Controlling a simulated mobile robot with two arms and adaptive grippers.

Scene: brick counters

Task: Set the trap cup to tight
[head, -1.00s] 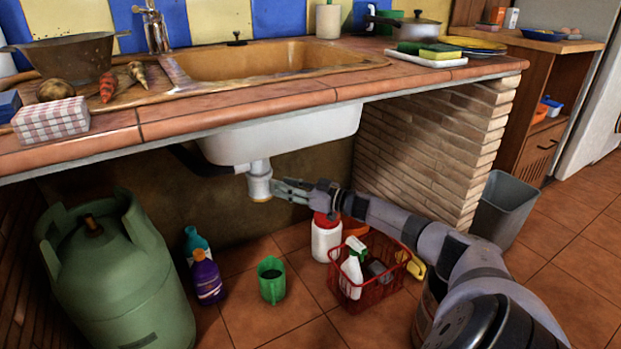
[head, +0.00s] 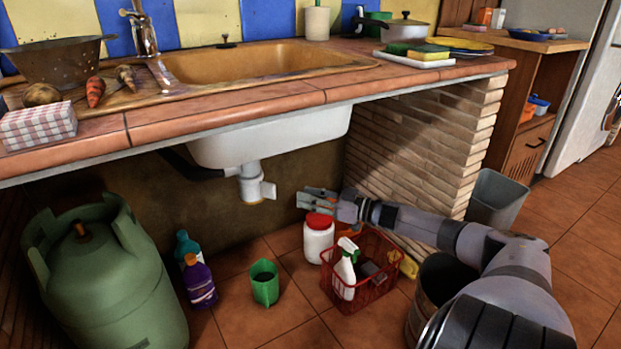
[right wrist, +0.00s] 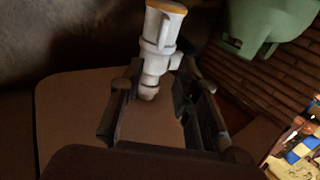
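The white sink trap with its cup (head: 250,188) hangs under the basin, and a short white tab (head: 269,190) sticks out on its right side. Whether the cup is tight cannot be told. My right gripper (head: 304,199) is to the right of the trap, apart from it, with its fingers pointing at it. In the right wrist view, the gripper (right wrist: 160,78) is open and empty. The white trap (right wrist: 158,55) shows beyond and between its fingers, with an orange end at the top of the picture. My left gripper is not in view.
A green gas bottle (head: 105,280) stands at left. Purple (head: 199,282) and teal bottles, a green cup (head: 264,283), a red-lidded white jar (head: 318,238) and a red basket (head: 362,285) stand on the floor below. A brick pier (head: 430,150) is at right.

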